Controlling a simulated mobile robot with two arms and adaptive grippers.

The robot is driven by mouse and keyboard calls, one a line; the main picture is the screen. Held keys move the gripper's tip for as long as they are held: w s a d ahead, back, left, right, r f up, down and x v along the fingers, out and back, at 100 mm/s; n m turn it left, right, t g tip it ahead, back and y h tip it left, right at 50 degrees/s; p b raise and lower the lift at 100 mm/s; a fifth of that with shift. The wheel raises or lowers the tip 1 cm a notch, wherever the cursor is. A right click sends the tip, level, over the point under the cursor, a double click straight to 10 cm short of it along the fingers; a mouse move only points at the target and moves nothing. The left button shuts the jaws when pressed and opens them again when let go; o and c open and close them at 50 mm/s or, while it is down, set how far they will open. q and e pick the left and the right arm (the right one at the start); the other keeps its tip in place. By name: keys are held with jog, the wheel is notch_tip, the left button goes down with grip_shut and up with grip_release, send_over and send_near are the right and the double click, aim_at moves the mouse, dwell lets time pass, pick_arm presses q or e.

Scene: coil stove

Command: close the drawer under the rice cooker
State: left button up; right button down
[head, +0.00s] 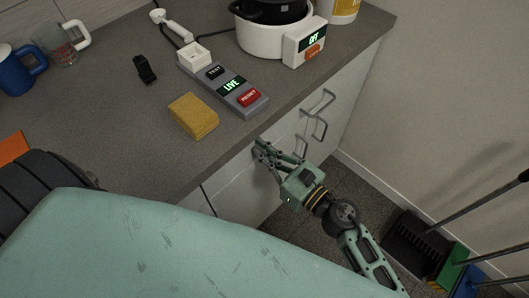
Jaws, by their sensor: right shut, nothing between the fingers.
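A round white appliance (262,38) with a black pot (270,10) on it stands at the back of the counter. Its control box (304,44) has a lit display and an orange button. I cannot tell whether it is the rice cooker. Below the counter edge is a pale cabinet front with a drawer handle (319,104) and more bar handles (302,147) lower down. The drawer front looks about flush, but its gap is not clear. My right gripper (259,149) is shut and empty, close to the cabinet front, left of the handles. My left gripper is out of view.
A dustpan (415,245) and long handles stand by the right wall. Some floor shows beside the cabinet.

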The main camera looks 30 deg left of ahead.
jog(key=shift+r, duration=0.2)
jog(key=v, duration=1.2)
jog(key=w+d+f+m+t+h+p, duration=0.1)
jog(key=w+d+f+m+t+h, duration=0.3)
jog(key=f+m, duration=0.4)
jog(key=w+d+f+m+t+h, duration=0.1)
jog(key=w+d+f+m+h, duration=0.25)
jog(key=d+f+m, duration=0.45)
jog(key=s+d+f+m+h, duration=0.2)
jog(key=d+f+m+h, duration=0.15)
jog(key=f+m, duration=0.35)
jog(key=s+d+f+m+h, duration=0.1)
jog(key=d+f+m+h, duration=0.1)
jog(key=d+f+m, duration=0.4)
jog(key=s+d+f+m+g+h+p, duration=0.1)
jog(key=s+d+f+m+g+h, duration=0.15)
jog(key=s+f+m, duration=0.35)
jog(key=s+d+f+m+g+h, duration=0.1)
jog(key=s+d+f+m+g, duration=0.1)
jog(key=s+d+f+m, duration=0.35)
jog(key=s+f+m+g, duration=0.2)
jog(key=s+f+m, duration=0.1)
jog(key=s, duration=0.7)
jog(key=s+f+m+g, duration=0.3)
jog(key=s+f+m, duration=0.1)
jog(key=s, duration=0.7)
jog(key=shift+d+f+h+p, duration=0.25)
jog(key=shift+d+h+p, duration=0.05)
jog(key=shift+d+h, duration=0.1)
